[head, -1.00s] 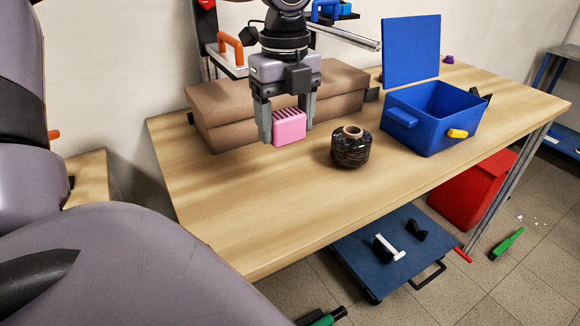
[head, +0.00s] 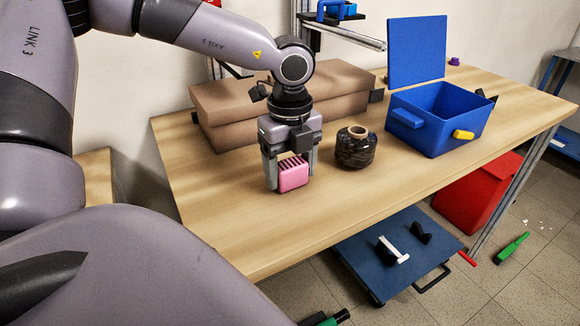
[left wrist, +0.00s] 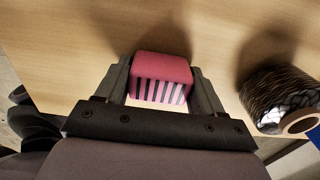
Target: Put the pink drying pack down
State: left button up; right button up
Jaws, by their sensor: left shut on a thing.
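The pink drying pack (head: 294,175) is a small block with dark slots on top. My left gripper (head: 291,172) is shut on it, with one finger on each side. The pack is low over the wooden table (head: 230,225), left of the dark spool; I cannot tell for sure whether it touches the top. In the left wrist view the pack (left wrist: 162,72) sits between the fingers, its slotted side facing the camera. My right gripper is not in view.
The dark carbon spool (head: 356,147) stands just right of the pack. An open blue box (head: 440,115) is further right. A brown case (head: 230,105) lies behind. The table's front left is clear. A blue trolley (head: 370,265) is on the floor.

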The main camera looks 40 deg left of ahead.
aim_at(290, 163)
pick_arm(q)
jog(key=shift+f, duration=0.2)
jog(key=o, duration=1)
jog(key=shift+r, duration=0.1)
jog(key=shift+o, duration=0.2)
notch_tip(290, 163, up, 12)
jog(key=p, duration=0.1)
jog(key=shift+r, duration=0.15)
